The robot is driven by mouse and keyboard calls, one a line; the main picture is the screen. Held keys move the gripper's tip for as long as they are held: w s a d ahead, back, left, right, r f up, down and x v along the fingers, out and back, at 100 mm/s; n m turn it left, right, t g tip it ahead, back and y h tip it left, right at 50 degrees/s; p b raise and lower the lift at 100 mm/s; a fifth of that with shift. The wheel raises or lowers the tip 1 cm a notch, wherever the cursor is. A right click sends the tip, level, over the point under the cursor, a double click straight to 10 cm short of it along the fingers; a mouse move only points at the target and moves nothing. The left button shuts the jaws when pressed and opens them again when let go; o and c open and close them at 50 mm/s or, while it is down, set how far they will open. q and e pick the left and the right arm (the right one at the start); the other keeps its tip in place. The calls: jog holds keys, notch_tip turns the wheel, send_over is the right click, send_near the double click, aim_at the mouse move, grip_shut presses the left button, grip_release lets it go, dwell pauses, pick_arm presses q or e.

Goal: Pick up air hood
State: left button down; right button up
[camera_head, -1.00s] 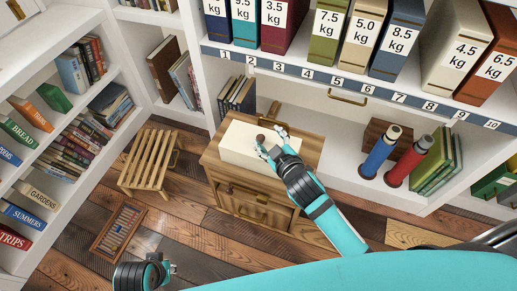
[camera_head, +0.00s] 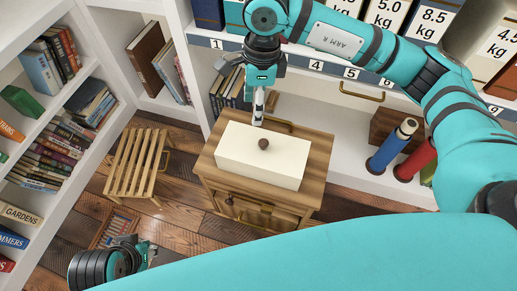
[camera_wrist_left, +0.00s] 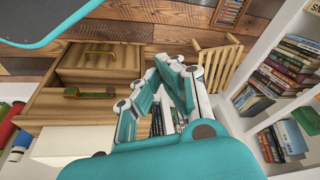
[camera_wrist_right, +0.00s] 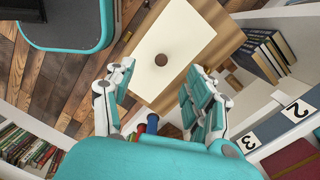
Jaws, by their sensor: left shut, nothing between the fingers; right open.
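A cream box-shaped piece with a round brown knob on top, which I take as the air hood (camera_head: 284,163), rests on a small wooden cabinet (camera_head: 318,178). It also shows in the right wrist view (camera_wrist_right: 185,30), its knob facing the camera. My right gripper (camera_head: 258,108) points down near the hood's back edge, open and empty. In the right wrist view its fingers (camera_wrist_right: 158,75) are spread, with the knob beyond them, untouched. My left gripper (camera_head: 150,255) is low at the bottom left, away from the hood. In the left wrist view its fingers (camera_wrist_left: 172,68) are shut and empty.
A slatted wooden stool (camera_head: 135,165) stands left of the cabinet. White bookshelves (camera_head: 112,70) line the left and back. Blue and red cylinders (camera_head: 391,146) stand on the low shelf at right. A numbered strip with weight-labelled binders lies behind my right arm.

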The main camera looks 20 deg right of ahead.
jog(key=d+h, duration=0.1)
jog(key=d, duration=0.1)
jog(key=b, duration=0.1)
send_over(263, 142)
notch_tip(263, 142, down, 6)
jog(key=f, duration=0.1)
jog(key=f+b, duration=0.1)
jog(key=f, duration=0.3)
jog(key=shift+w+d+f, duration=0.1)
jog(key=shift+w, duration=0.15)
jog(key=f, duration=0.1)
jog(key=f+b, duration=0.1)
jog(key=f, duration=0.3)
jog(key=shift+s+b, duration=0.3)
jog(key=shift+f, duration=0.3)
pick_arm(q)
jog(key=w+d+r+t+h, duration=0.1)
jog(key=w+d+r+t, duration=0.1)
jog(key=w, duration=0.3)
jog(key=w+d+r+t, duration=0.1)
jog(key=w+r+t, duration=0.1)
jog(key=w+t, duration=0.3)
jog(key=shift+w+d+r+h, duration=0.25)
jog(key=shift+w+d+h, duration=0.15)
jog(key=shift+w, duration=0.35)
pick_arm(e)
grip_shut()
